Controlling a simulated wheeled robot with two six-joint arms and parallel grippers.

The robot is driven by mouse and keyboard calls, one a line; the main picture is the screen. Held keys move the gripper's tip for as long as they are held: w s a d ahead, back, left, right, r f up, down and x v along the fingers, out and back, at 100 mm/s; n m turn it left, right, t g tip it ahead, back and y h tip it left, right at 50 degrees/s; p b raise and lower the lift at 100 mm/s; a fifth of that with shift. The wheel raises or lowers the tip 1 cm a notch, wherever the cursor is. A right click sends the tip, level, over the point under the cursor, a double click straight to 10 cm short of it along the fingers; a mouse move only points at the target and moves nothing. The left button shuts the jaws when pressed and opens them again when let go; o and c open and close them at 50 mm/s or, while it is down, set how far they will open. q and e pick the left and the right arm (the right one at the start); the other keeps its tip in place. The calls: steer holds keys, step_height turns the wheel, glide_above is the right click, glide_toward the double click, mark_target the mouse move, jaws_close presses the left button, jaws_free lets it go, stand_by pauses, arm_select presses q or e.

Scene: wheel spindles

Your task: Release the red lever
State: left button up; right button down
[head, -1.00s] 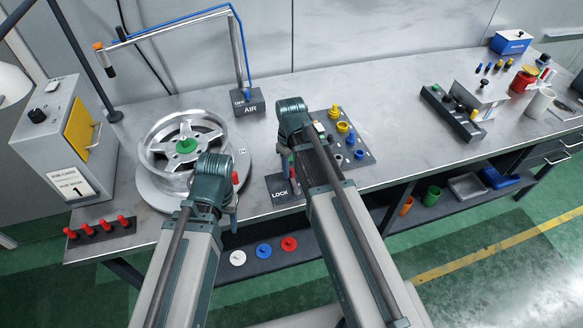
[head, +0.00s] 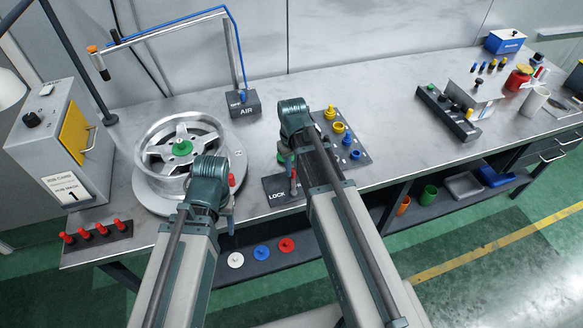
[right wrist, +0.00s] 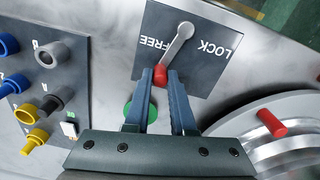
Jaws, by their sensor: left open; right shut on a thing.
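The red lever (right wrist: 160,76) has a grey arm and a red knob. In the right wrist view its arm pivots on a dark plate (right wrist: 205,72) marked FREE and LOCK, these words upside down there. My right gripper (right wrist: 164,84) is shut on the red knob, one finger on each side. In the head view the lock plate (head: 274,190) lies right of the wheel, and my right arm partly covers it. My left gripper (head: 228,200) is open beside the wheel's turntable, near a red peg (head: 231,180) on its rim. Its fingertips are mostly hidden.
The silver wheel (head: 152,178) lies on the turntable to the left. A panel of coloured knobs (head: 362,158) stands right of my right gripper. A green round part (right wrist: 139,112) sits under my right fingers. Red pegs (head: 101,230) stand at the front left.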

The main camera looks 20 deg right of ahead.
mark_target(293, 170)
steer(key=c, duration=0.8)
jaws_free()
steer(key=shift+o, duration=0.2)
steer(key=shift+r, duration=0.1)
step_height(293, 170, up, 14)
steer(key=p, duration=1.4)
steer(key=shift+a+f, duration=0.1)
steer(key=shift+f, duration=0.15)
steer(key=s+a+f+b, duration=0.3)
steer(key=s+a, duration=0.3)
steer(key=s, duration=0.1)
steer(key=s+a+f+n+h+b, duration=0.1)
steer(key=s+a+f+b, duration=0.2)
steer(key=s+a, duration=0.3)
steer(key=shift+s+f+b, duration=0.15)
steer(key=shift+s+b, duration=0.2)
steer(key=shift+s, duration=0.2)
